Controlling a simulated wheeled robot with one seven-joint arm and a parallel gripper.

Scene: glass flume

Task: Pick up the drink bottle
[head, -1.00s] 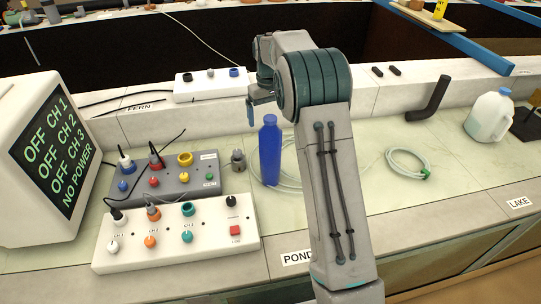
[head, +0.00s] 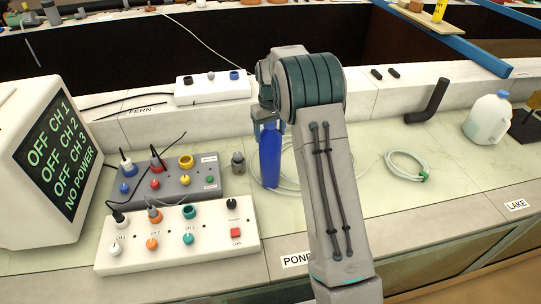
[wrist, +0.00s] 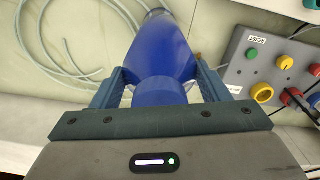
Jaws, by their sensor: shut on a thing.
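The blue drink bottle (head: 270,160) stands upright on the pale bench top, left of my arm in the head view. My gripper (head: 267,127) is at its upper part and hides the cap in that view. In the wrist view the bottle (wrist: 163,50) lies between the two fingers of my gripper (wrist: 160,88), one on each side near its neck and shoulder. The gripper is shut on the bottle. The head view does not show any clear gap between the bottle's base and the bench.
A white control box (head: 180,238) and a grey control box (head: 170,185) with knobs stand left of the bottle. A small grey metal part (head: 238,163) is close by. A coiled hose (wrist: 75,35) lies around the bottle's base. Another coil (head: 405,164) and a milk jug (head: 488,119) stand right.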

